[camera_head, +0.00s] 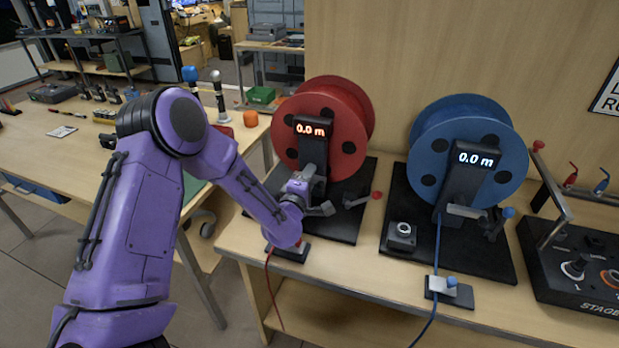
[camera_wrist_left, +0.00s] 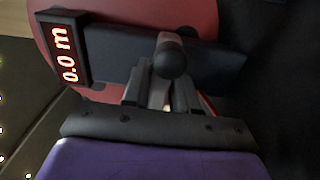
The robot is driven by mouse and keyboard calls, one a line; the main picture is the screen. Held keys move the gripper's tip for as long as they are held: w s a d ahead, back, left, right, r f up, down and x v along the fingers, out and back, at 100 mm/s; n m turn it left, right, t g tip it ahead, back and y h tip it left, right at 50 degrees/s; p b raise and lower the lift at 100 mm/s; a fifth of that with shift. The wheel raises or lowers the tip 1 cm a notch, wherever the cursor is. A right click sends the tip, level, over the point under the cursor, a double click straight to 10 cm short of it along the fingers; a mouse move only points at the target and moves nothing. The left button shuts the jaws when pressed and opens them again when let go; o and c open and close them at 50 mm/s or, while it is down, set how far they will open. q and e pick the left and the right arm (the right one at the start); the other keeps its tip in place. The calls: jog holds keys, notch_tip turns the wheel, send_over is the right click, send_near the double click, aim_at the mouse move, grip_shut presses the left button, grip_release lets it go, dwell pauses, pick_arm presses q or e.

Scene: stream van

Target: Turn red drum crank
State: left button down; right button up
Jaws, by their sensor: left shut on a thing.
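The red drum (camera_head: 345,110) stands on a dark base plate on the wooden bench, with a display post (camera_head: 312,150) reading 0.0 m in front. Its crank (camera_head: 357,201), with a red knob (camera_head: 376,195), sticks out to the right of the post. My left gripper (camera_head: 314,180) is at the front of the post, left of the red knob and apart from it. In the left wrist view, my left gripper (camera_wrist_left: 160,92) is shut around a dark round-ended part (camera_wrist_left: 172,60) in front of the post. I cannot tell exactly what that part is. My right gripper is out of view.
A blue drum (camera_head: 468,120) with its own crank and 0.0 m display stands to the right. A red cable (camera_head: 275,305) hangs over the bench front. A stage control box (camera_head: 585,265) is at far right. A side table with tools stands behind my left arm.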

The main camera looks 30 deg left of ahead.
pick_arm(q)
jog(key=c, duration=1)
grip_release()
jog(key=shift+c, duration=0.2)
jog(key=b+v, duration=0.2)
jog(key=v, duration=0.8)
jog(key=shift+s, duration=0.25)
jog(key=shift+f, duration=0.1)
